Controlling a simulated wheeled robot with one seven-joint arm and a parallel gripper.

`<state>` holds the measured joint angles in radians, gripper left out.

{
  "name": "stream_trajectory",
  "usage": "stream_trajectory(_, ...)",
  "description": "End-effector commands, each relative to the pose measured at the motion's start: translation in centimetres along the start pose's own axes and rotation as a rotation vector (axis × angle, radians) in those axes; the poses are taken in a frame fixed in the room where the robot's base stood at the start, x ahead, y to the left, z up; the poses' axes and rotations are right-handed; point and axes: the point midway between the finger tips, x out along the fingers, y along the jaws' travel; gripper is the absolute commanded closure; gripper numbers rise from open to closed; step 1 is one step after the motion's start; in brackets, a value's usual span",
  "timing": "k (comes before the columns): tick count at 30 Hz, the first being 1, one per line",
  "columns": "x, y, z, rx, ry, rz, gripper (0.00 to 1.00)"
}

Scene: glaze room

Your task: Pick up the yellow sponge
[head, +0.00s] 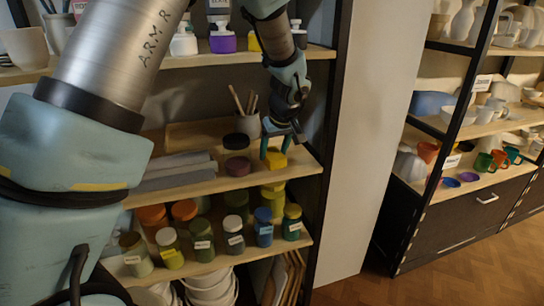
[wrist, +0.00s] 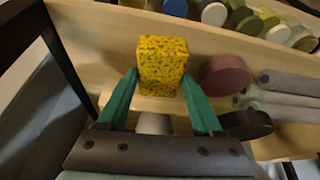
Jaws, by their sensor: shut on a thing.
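The yellow sponge (head: 277,161), a block with dark speckles, is at the right end of the middle shelf (head: 301,174). In the wrist view the sponge (wrist: 162,64) is between the green fingertips. My gripper (head: 275,149) reaches down over it from above and is shut on it. In the wrist view the fingers (wrist: 160,78) lie against its two sides. I cannot tell whether its underside touches the shelf board.
A dark red round piece (head: 237,166) and a black one (head: 236,141) are left of the sponge. Grey slabs (head: 178,172) lie further left. A cup with brushes (head: 247,122) stands behind. Several lidded jars (head: 234,237) fill the shelf below. A dark upright (head: 328,120) bounds the right side.

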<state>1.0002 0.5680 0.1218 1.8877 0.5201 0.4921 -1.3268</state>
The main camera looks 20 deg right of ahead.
Motion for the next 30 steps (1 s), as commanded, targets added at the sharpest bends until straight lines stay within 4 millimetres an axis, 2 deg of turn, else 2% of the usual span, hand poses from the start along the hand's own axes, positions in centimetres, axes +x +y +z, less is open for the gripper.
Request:
stream_trajectory(1,-0.1,0.2,1.5,0.007,0.0,0.004,0.85)
stream_trajectory(9,-2.8,0.1,8.2,0.007,-0.001,0.005,0.85)
stream_trajectory(16,-4.9,0.1,12.8,0.006,-0.001,0.004,0.85)
stream_trajectory(22,-6.0,0.1,14.9,0.002,-0.001,0.002,0.85)
stream_trajectory(30,-6.3,0.0,15.5,0.001,-0.001,0.0,0.85)
